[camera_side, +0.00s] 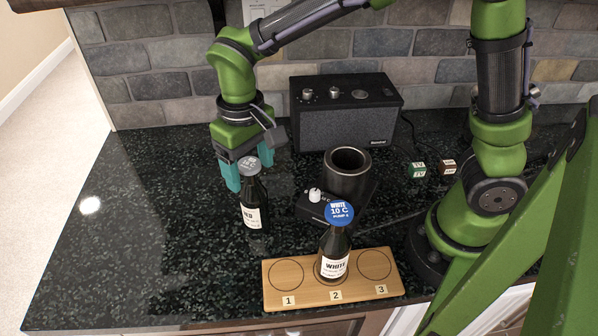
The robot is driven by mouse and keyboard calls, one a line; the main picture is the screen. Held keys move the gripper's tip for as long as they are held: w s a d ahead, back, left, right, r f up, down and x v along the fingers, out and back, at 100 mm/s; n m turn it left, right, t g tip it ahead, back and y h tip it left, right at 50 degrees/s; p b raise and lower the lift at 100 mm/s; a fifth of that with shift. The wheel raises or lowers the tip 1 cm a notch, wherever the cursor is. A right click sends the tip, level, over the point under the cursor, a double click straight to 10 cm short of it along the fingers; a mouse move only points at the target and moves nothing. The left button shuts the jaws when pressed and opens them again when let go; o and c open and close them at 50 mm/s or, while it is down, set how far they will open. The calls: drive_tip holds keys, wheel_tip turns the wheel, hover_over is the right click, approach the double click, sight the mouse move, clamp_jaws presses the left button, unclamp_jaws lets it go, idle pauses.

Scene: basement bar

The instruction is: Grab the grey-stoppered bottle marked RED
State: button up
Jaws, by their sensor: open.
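A dark bottle with a grey stopper (254,205) stands upright on the dark counter, left of centre. Its white label is partly turned away, and I read only letters like "ED" or "RB" on it. My gripper (232,180) is open and points down just behind and to the left of this bottle. Its teal fingers are close to the bottle's neck and upper body. I cannot tell whether they touch it. A second dark bottle with a blue stopper, marked WHITE (335,258), stands upright on circle 2 of the wooden board.
The wooden board (288,300) has circles 1 and 3 empty. A black speaker (345,120) stands behind. Small green (418,170) and brown (448,167) boxes lie right. The counter's left is clear.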

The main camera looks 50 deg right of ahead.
sight(254, 197)
wheel_tip(254, 197, down, 2)
drive_tip(key=shift+f, duration=0.15)
clamp_jaws()
idle(0.4)
